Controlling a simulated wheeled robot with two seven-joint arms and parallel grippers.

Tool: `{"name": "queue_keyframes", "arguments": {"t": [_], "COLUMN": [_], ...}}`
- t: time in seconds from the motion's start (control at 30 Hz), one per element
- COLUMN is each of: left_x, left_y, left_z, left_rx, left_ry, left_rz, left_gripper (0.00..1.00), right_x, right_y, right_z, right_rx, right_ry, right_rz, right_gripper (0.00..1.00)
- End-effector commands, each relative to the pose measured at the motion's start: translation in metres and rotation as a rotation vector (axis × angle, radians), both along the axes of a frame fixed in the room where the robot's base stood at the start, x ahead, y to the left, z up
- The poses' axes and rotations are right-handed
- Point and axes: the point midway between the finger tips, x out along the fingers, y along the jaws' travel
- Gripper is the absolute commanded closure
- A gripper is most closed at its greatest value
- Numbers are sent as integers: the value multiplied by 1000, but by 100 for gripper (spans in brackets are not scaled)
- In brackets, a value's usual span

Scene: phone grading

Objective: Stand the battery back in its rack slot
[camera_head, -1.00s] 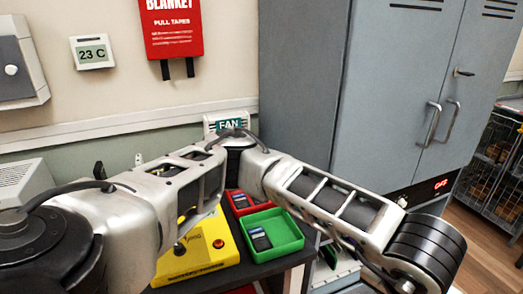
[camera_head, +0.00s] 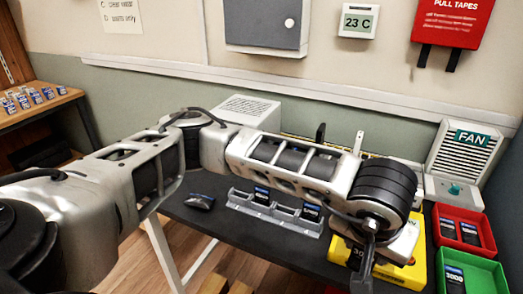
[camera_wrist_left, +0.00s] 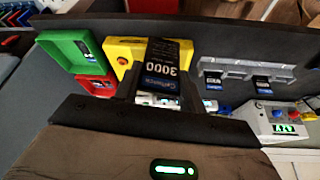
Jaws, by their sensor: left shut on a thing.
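The battery (camera_wrist_left: 168,62) is a dark block labelled 3000. In the left wrist view it stands out from my left gripper (camera_wrist_left: 165,98), which is shut on it. In the head view the gripper (camera_head: 364,262) is in front of the yellow device, with the battery partly hidden. The grey rack (camera_head: 285,221) lies to its left on the dark table, with two batteries (camera_head: 262,194) (camera_head: 311,212) in it and bare slots between them. The rack also shows in the left wrist view (camera_wrist_left: 240,67), apart from the held battery. My right gripper is out of view.
A yellow device (camera_head: 416,272) is beneath my gripper. A red bin (camera_head: 447,212) and a green bin (camera_head: 487,268) hold dark blocks at right. Another dark block (camera_head: 200,202) lies left of the rack. A fan unit (camera_head: 462,155) stands behind.

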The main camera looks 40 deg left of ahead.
Motion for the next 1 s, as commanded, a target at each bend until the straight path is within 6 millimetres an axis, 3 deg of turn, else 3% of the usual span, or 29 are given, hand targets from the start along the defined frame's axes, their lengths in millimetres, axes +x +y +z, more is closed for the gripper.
{"name": "queue_keyframes", "arguments": {"t": [0.23,0.4,0.5,0.6,0.73,1.0], "left_x": [71,93,98,100,100,100], "left_y": [99,173,201,217,223,222], "left_z": [9,20,25,28,25,-5], "left_rx": [-2,2,2,2,3,4], "left_ry": [0,4,4,5,5,5], "left_rz": [132,190,208,215,217,215], "left_gripper": [82,82,82,82,82,82], "right_x": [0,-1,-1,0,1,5], "right_y": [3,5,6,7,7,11], "right_z": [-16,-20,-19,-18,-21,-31], "right_rx": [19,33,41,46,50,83], "right_ry": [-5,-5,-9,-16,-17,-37], "right_rz": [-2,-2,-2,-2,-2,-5], "right_gripper": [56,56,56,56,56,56]}}
